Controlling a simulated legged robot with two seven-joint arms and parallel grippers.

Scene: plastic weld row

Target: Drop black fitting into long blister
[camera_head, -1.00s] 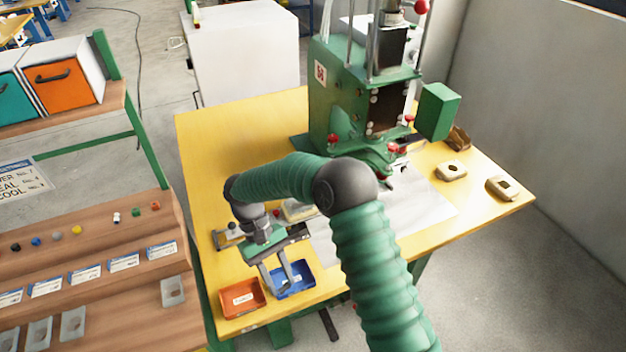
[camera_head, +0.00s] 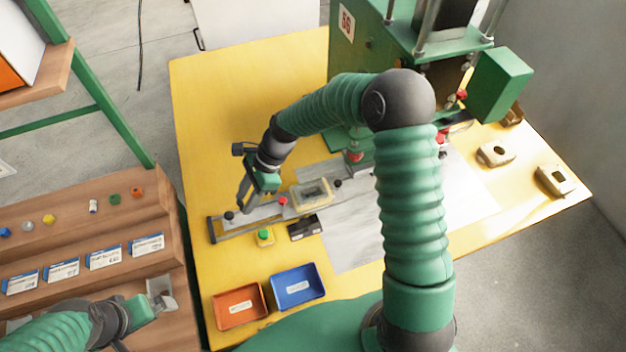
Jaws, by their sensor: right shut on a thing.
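My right gripper (camera_head: 243,207) points down over the left end of a metal slide fixture (camera_head: 262,216), its fingers close together on a small thing that I cannot make out. A black knob-like piece (camera_head: 229,216) is just left of the fingertips; I cannot tell whether it is the black fitting. A pale tray piece (camera_head: 312,194), perhaps a blister, sits at the fixture's right part. My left gripper (camera_head: 155,305) is at the lower left, beside a clear blister (camera_head: 160,288) on the wooden rack; its fingers are too small to read.
An orange bin (camera_head: 240,307) and a blue bin (camera_head: 298,287) stand at the yellow table's (camera_head: 215,100) front. A green-button box (camera_head: 265,238) and a black box (camera_head: 305,228) stand nearby. The green press (camera_head: 375,50) is behind. Several coloured fittings line the rack (camera_head: 150,205).

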